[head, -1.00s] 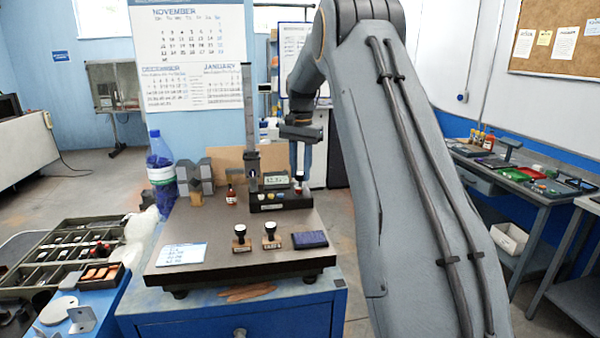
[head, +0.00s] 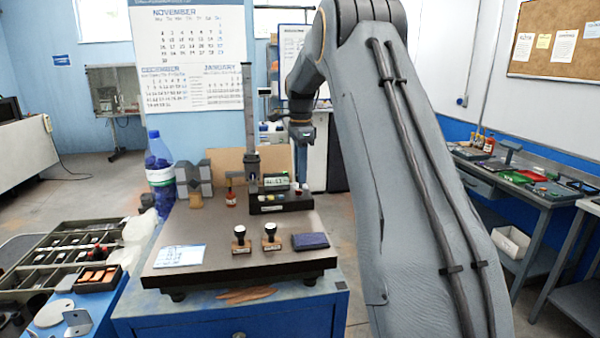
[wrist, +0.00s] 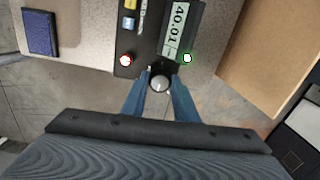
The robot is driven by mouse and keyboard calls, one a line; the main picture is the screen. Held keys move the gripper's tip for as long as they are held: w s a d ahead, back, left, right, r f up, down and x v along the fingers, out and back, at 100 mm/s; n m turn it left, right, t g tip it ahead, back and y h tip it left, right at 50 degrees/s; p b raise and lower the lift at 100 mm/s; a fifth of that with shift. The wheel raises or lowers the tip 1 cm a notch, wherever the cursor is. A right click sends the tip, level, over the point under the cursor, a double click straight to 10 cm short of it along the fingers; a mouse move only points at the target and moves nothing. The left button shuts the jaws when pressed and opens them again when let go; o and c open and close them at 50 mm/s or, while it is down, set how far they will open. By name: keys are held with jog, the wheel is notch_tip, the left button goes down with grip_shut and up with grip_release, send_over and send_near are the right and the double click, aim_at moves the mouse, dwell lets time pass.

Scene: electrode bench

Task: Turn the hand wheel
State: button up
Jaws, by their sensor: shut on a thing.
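The hand wheel (wrist: 160,83) is a small round light-grey knob on the side of a dark height gauge base (head: 268,204). In the wrist view it sits between the two blue fingertips of my gripper (wrist: 159,80), which is shut on it. The gauge base carries a display (wrist: 181,22) that appears to read 40.01, with coloured buttons beside it. In the head view my gripper (head: 302,172) reaches down at the right of the gauge, and the wheel is hidden there. The gauge's upright column (head: 249,110) stands on the dark surface plate (head: 205,272).
Two stamps (head: 241,240) (head: 271,237) and a dark blue pad (head: 310,241) lie on the plate's front. A white card (head: 180,256) lies at left. A blue bottle (head: 160,172) and grey blocks (head: 195,178) stand at the back left. A tray (head: 65,255) of parts is at far left.

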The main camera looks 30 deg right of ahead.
jog(key=shift+r+m, duration=0.1)
jog(key=shift+m, duration=0.2)
dwell(0.4)
jog(key=o, duration=1.1)
jog(key=shift+c, duration=0.2)
notch_tip(320, 180, up, 8)
jog(key=b, duration=0.2)
jog(key=shift+b, duration=0.3)
